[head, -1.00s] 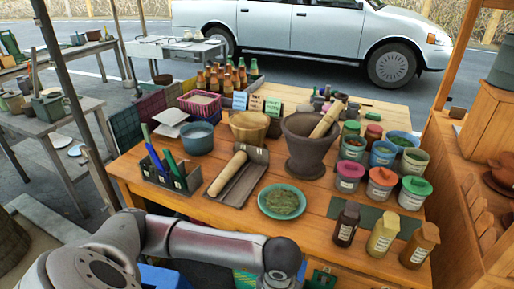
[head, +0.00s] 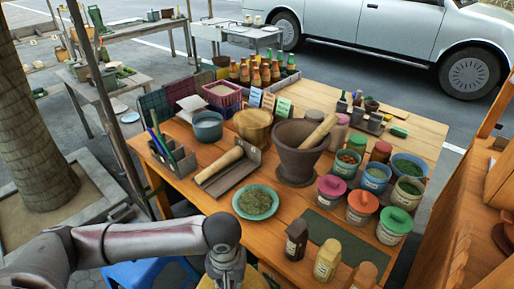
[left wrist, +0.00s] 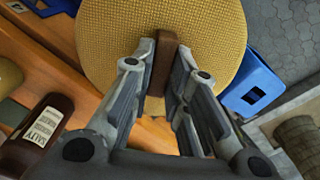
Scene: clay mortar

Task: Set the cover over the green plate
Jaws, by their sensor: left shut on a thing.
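The green plate (head: 237,210), with green leafy stuff on it, lies near the front of the wooden table in the head view. My left gripper (head: 226,277) points down at the bottom edge, in front of the plate. In the left wrist view my left gripper (left wrist: 165,72) is shut on the brown handle (left wrist: 162,58) of the cover, a yellow woven dome (left wrist: 110,45). In the head view only a sliver of the cover (head: 206,284) shows at the bottom edge. My right gripper is not in view.
A grey tray with a rolling pin (head: 219,160) lies behind the plate, a dark mortar (head: 298,160) behind it to the right. Dark bottle (head: 296,240) and yellow jar (head: 327,258) stand right of the plate. A blue object (left wrist: 258,85) is beside the cover.

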